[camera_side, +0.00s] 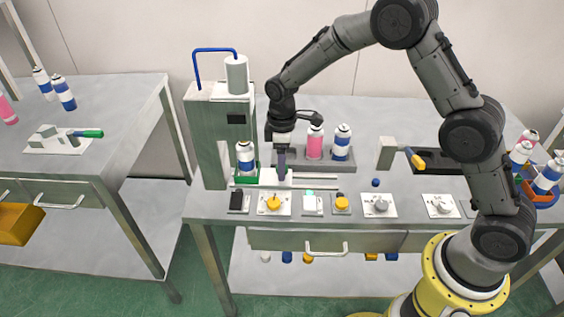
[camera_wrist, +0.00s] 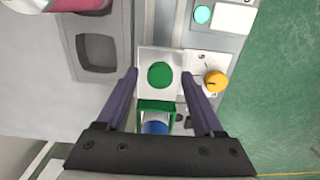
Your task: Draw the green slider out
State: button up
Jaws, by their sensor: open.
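The green slider (camera_side: 240,181) sits at the foot of the grey crimping machine (camera_side: 208,140), with a blue-and-white can (camera_side: 246,157) standing on it. White rails (camera_side: 325,182) run to the right from it. In the wrist view the green slider (camera_wrist: 157,106) shows below a white plate bearing a green disc (camera_wrist: 160,75); the can's blue part (camera_wrist: 155,128) is partly hidden by my gripper body. My gripper (camera_side: 282,170) points down just right of the can. In the wrist view my gripper (camera_wrist: 160,74) is open, a finger on either side of the white plate; contact cannot be told.
A rack (camera_side: 350,160) with a pink can (camera_side: 315,143) and a blue-and-white can (camera_side: 342,143) stands behind. A yellow knob (camera_side: 273,202) and other controls line the front edge. A block with a yellow handle (camera_side: 414,158) stands to the right.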

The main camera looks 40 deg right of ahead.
grip_shut()
dwell(1.3)
